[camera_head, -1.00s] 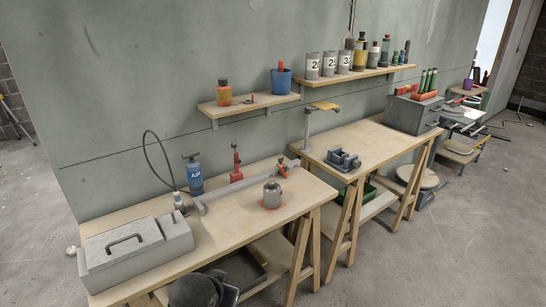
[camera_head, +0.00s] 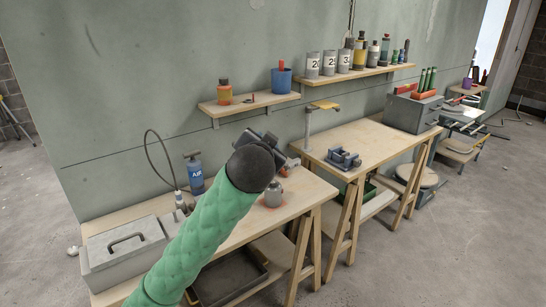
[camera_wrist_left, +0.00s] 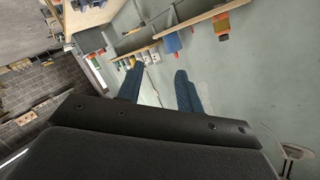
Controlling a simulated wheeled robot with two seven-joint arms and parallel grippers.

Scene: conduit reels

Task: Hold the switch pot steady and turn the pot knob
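The switch pot (camera_head: 273,196) is a small grey pot with a narrower knob on top. It stands upright on a red-marked spot near the right end of the near bench, partly beside my raised arm in the head view. My left arm, in a green sleeve, comes in from the lower left. Its black gripper (camera_head: 257,137) is above and behind the pot, apart from it, mostly hidden by the wrist. In the left wrist view, the left gripper's two blue fingers (camera_wrist_left: 160,72) are spread with nothing between them. The wrist view does not show the pot. My right gripper is out of view.
A grey box with a handle (camera_head: 125,243) and a blue air bottle (camera_head: 195,175) stand on the near bench (camera_head: 235,231). A shelf (camera_head: 240,106) with an orange jar and blue cup hangs above. A blue vise (camera_head: 343,159) sits on the far bench.

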